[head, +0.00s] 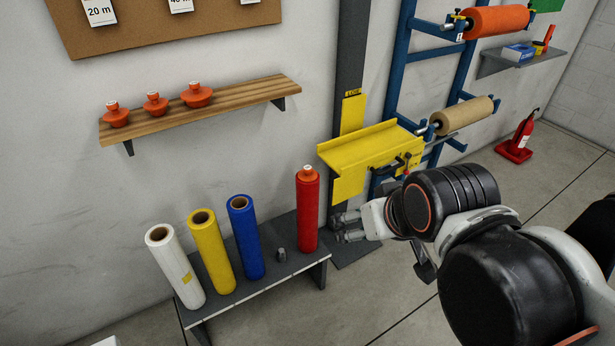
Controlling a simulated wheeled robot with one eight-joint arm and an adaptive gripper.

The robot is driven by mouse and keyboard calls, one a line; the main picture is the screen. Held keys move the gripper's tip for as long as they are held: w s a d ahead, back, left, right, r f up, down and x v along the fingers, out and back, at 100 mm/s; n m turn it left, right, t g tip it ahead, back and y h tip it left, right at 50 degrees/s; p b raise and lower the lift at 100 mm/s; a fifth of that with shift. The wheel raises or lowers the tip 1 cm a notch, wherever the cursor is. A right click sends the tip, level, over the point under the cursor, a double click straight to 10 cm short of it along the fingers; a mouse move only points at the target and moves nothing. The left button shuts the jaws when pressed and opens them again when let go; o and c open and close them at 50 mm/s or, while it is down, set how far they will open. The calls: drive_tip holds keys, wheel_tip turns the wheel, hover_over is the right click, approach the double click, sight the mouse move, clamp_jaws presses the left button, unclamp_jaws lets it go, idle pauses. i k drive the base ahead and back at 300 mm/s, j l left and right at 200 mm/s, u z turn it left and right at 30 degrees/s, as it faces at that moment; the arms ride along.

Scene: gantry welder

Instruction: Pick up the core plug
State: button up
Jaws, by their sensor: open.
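Three orange-red plugs with white tops stand in a row on the wooden wall shelf: the left plug (116,116), the middle plug (155,105) and the larger right plug (198,96). A similar plug (307,173) sits in the top of the red roll (307,215). I cannot tell which one is the core plug meant. My gripper (338,227) is open, with its fingers pointing left, just right of the red roll in the picture. Whether it touches the roll is unclear; it seems empty.
White (174,266), yellow (212,252) and blue (245,238) rolls with open cores stand on the grey bench (258,290), beside a small grey piece (281,255). The wooden shelf (240,95) is above. A yellow tray (365,148) and blue rack (397,70) stand behind my arm.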

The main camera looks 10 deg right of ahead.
sight(197, 96)
drive_tip(key=k, duration=0.35)
drive_tip(key=k+u, duration=0.1)
drive_tip(key=u, duration=0.3)
drive_tip(key=k+u, duration=0.1)
drive_tip(key=u, duration=0.3)
drive_tip(key=k+j+u, duration=0.1)
drive_tip(key=u, duration=0.25)
drive_tip(key=i+l+u, duration=0.1)
drive_tip(key=l+u, duration=0.2)
drive_tip(key=u, duration=0.2)
drive_tip(key=l+u, duration=0.35)
drive_tip(key=u, duration=0.15)
drive_tip(key=l+u, duration=0.3)
drive_tip(key=u, duration=0.2)
drive_tip(key=i, duration=0.3)
drive_tip(key=k+l+z, duration=0.15)
drive_tip(key=l+z, duration=0.85)
drive_tip(key=i+l+z, duration=0.15)
drive_tip(key=l+z, duration=0.3)
